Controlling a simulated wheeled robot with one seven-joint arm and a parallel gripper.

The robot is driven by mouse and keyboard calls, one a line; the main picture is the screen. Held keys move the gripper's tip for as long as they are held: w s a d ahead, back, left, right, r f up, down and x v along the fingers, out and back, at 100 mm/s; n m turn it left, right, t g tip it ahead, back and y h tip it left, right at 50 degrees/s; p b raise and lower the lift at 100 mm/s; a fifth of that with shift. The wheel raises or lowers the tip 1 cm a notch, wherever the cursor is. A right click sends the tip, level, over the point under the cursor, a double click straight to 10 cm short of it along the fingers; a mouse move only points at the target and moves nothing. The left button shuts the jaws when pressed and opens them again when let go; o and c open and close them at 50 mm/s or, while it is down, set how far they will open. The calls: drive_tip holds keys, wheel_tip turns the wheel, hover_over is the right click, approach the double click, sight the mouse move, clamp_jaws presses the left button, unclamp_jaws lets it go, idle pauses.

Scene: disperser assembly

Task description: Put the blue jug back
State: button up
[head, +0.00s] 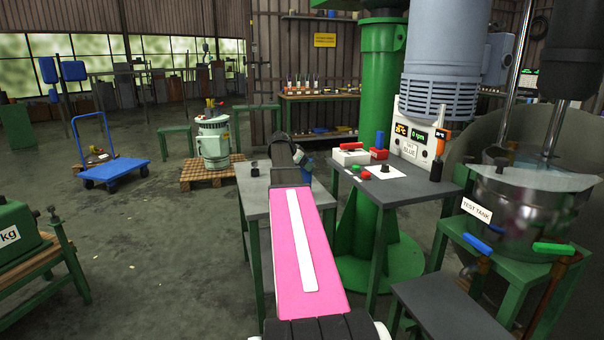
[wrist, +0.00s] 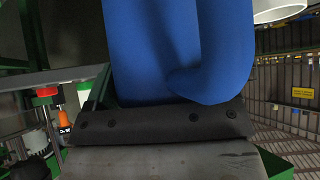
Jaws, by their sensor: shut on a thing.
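The blue jug (wrist: 140,50) fills the upper middle of the wrist view, with its curved handle (wrist: 228,50) on the right. My gripper (wrist: 160,122) is shut on it; a dark, bolted finger bar crosses in front of the jug's lower visible part. In the head view a small bit of the blue jug (head: 307,172) shows at the end of my pink arm, beside my dark gripper (head: 298,156). The rest of it is hidden there. It appears over the right side of a grey table (head: 256,203); I cannot tell whether it touches the top.
A second grey table (head: 420,187) on the right carries a control console (head: 415,140), a red-topped box (head: 349,154) and a white sheet. A thick green column (head: 379,90) rises behind it. The steel test tank (head: 525,212) stands far right.

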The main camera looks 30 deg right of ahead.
drive_tip(key=shift+f, duration=1.85)
drive_tip(key=o, duration=1.5)
drive_tip(key=shift+f, duration=0.1)
drive_tip(key=v, duration=1.2)
drive_tip(key=shift+a, duration=0.1)
